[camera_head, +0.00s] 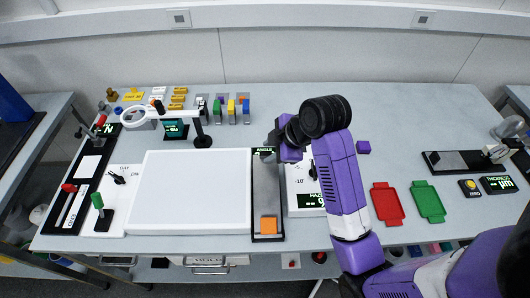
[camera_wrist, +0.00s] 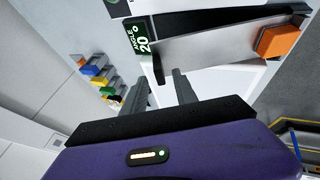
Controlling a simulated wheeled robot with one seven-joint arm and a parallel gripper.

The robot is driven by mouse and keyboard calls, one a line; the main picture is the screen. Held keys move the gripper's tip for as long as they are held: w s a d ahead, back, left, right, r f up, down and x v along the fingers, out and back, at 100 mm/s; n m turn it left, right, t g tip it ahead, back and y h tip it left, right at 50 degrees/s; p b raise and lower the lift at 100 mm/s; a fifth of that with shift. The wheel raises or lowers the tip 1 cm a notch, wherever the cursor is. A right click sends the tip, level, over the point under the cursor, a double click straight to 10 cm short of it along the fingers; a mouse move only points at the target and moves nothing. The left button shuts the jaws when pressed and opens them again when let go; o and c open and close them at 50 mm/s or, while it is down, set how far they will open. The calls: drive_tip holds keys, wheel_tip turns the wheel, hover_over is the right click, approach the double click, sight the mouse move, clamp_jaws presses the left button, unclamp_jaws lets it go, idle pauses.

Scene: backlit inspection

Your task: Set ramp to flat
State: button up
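The ramp (camera_head: 266,196) is a narrow grey strip on a dark base, right of the white light panel. Its angle display (camera_wrist: 142,38) reads 20 in the wrist view. The grey ramp plate (camera_wrist: 215,45) looks tilted there, with a dark wedge-shaped gap beside it. An orange block (camera_head: 268,225) sits at its near end and also shows in the wrist view (camera_wrist: 279,41). My gripper (camera_wrist: 161,84) has its two dark fingers apart beside the ramp's far end. A small dark part lies just beyond the fingertips; I cannot tell whether they touch it.
The white light panel (camera_head: 190,192) is left of the ramp. A haze gauge (camera_head: 309,200) stands close on the right. Red (camera_head: 387,204) and green (camera_head: 428,202) trays lie further right. A magnifier lamp (camera_head: 201,139) and several coloured blocks stand at the back left.

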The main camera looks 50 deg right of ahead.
sight(267, 153)
drive_tip(key=shift+x, duration=1.75)
clamp_jaws()
